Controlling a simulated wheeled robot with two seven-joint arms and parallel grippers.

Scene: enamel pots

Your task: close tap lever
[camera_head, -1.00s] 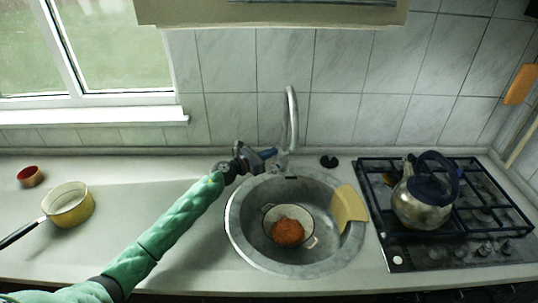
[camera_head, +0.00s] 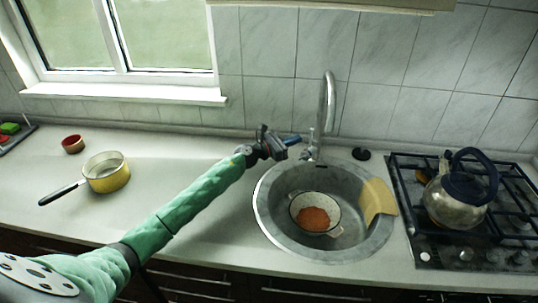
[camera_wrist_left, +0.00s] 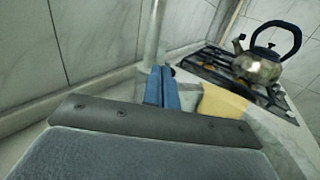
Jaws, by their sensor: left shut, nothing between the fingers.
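The tap (camera_head: 328,105) is a tall curved metal spout behind the round sink, with its body and small lever (camera_head: 311,137) at its base. My left gripper (camera_head: 293,140) is shut and empty, just left of the tap base. Its blue fingers point toward the lever; I cannot tell whether they touch it. In the left wrist view the shut blue fingers (camera_wrist_left: 162,88) are in front of the tap column (camera_wrist_left: 154,35), and the lever cannot be made out. My right gripper is not in view.
A kettle (camera_head: 452,200) stands on the hob (camera_head: 430,245) at right. A yellow pot (camera_head: 108,180) and red bowl (camera_head: 73,144) stand left.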

